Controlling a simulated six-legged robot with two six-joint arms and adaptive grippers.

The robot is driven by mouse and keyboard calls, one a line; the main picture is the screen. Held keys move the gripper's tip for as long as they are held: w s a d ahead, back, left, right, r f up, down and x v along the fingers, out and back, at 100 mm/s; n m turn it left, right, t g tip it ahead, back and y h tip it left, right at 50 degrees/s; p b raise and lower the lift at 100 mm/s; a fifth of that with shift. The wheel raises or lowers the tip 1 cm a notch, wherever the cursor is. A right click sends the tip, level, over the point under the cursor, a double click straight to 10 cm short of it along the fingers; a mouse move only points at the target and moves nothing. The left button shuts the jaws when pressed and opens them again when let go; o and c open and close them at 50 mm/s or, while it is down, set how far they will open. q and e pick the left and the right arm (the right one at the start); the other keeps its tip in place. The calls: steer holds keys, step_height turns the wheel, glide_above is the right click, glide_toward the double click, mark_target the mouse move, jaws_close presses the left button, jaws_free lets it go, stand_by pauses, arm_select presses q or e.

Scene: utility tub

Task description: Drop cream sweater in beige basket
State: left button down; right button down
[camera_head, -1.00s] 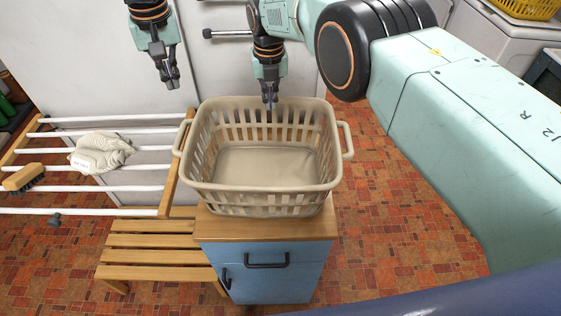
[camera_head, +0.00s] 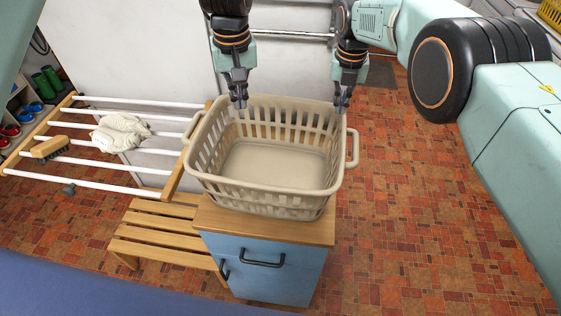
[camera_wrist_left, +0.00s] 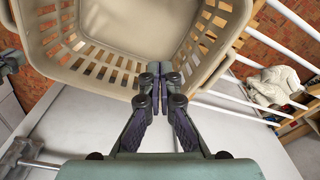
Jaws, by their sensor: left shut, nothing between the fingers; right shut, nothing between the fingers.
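The cream sweater (camera_head: 121,132) lies bunched on the white bars of the drying rack at the left; it also shows at the right of the left wrist view (camera_wrist_left: 274,87). The beige basket (camera_head: 345,178) stands empty and upright on the blue cabinet, and its rim fills the top of the left wrist view (camera_wrist_left: 228,62). My left gripper (camera_head: 241,104) is shut and empty at the basket's far rim, left of its middle; its fingertips show in the left wrist view (camera_wrist_left: 159,72). My right gripper (camera_head: 341,108) is shut and empty by the basket's far right corner.
The drying rack (camera_head: 107,183) also holds a wooden brush (camera_head: 50,147). A slatted wooden bench (camera_head: 160,243) stands left of the blue cabinet (camera_head: 263,262). Boots and shoes sit on shelves at the far left.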

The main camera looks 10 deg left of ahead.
arm_select(q)
step_height(320, 180, down, 6)
steer(key=a, duration=0.1)
steer(key=c, duration=1.9)
jaws_free()
steer(key=shift+a, duration=0.2)
steer(key=o, duration=0.3)
steer(key=shift+d, duration=0.2)
steer(key=shift+o, duration=0.2)
steer(key=shift+d, duration=0.1)
step_height(320, 180, up, 12)
steer(key=shift+s, duration=0.35)
